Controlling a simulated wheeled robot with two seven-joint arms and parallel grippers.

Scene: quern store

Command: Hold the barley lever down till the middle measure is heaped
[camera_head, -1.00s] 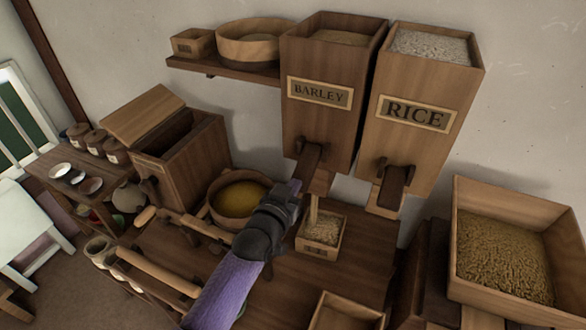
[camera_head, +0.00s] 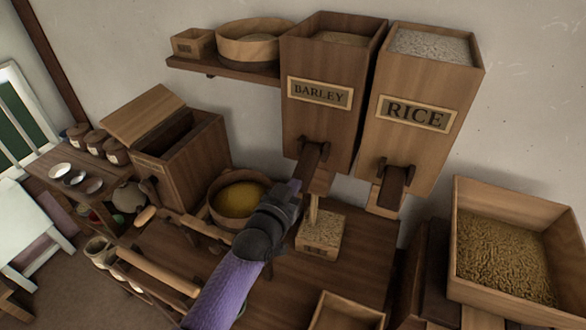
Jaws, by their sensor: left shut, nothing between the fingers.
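The barley hopper (camera_head: 317,130) hangs on the wall with a dark wooden lever (camera_head: 312,160) at its spout. My left gripper (camera_head: 296,186) is shut and empty, its tip at the lower end of the lever; exact contact is hard to tell. A pale stream of grain (camera_head: 314,207) falls from the spout into the middle measure (camera_head: 318,251), a small square wooden box on the bench below. Grain fills this box to its top and hides much of its rim, apparently mounding up. My left wrist covers part of the bench beside it. My right gripper is out of view.
The rice hopper (camera_head: 425,120) with its own lever (camera_head: 395,180) is to the right. Another open box (camera_head: 346,312) is at the front. A round tub (camera_head: 226,213) stands left of my wrist, and a large grain bin (camera_head: 480,298) at right.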

